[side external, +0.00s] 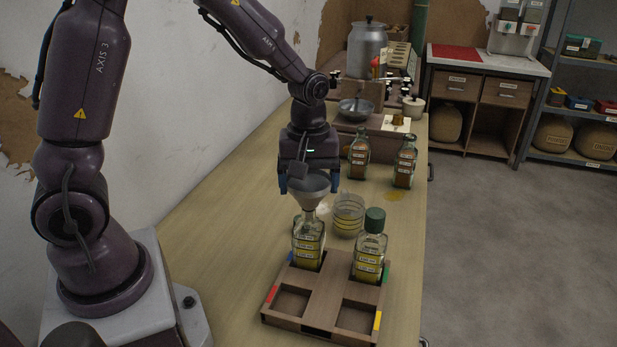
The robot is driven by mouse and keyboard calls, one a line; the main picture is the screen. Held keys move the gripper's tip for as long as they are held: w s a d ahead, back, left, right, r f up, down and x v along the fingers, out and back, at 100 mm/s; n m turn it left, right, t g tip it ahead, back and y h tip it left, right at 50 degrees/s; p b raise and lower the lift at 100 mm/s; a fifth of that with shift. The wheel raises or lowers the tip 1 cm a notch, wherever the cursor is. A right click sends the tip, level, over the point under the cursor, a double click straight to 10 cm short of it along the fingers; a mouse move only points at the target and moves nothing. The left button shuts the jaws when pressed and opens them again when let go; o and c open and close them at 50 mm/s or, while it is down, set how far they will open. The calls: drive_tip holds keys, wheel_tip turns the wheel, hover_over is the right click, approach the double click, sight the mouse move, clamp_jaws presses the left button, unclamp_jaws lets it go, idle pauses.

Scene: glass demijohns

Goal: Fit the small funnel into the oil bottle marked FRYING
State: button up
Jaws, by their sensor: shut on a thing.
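My gripper (309,183) points down and is shut on the small grey funnel (310,200), holding it by its wide upper part. The funnel is upright over an uncapped glass bottle (308,246) of yellow oil. Its narrow end meets the bottle's mouth in the picture; I cannot tell whether it is inside or just above. This bottle stands upright in the back left compartment of a wooden rack (320,290), by a blue mark. A second oil bottle (369,257) with a green cap stands in the back right compartment, by a green mark. The labels are too small to read.
The rack's two front compartments, marked red and yellow, are empty. A clear ribbed jar (348,215) stands close behind the bottles. The table (215,260) is clear left of the rack.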

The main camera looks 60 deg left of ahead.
drive_tip(key=shift+f, duration=0.45)
idle(0.6)
idle(0.6)
drive_tip(key=o, duration=1.2)
drive_tip(key=shift+o, duration=0.2)
drive_tip(key=shift+r, duration=3.05)
wheel_tip(320, 180, up, 13)
drive_tip(key=s+d+f+m+t, duration=0.1)
drive_tip(key=s+d+m+t, duration=0.1)
drive_tip(key=s+m, duration=0.4)
drive_tip(key=s+d+f+m+t, duration=0.1)
drive_tip(key=s+d+m+t, duration=0.1)
drive_tip(key=s+m, duration=0.5)
drive_tip(key=shift+s+d+f+t, duration=0.15)
drive_tip(key=shift+s+d+t, duration=0.05)
drive_tip(key=shift+s+t, duration=0.65)
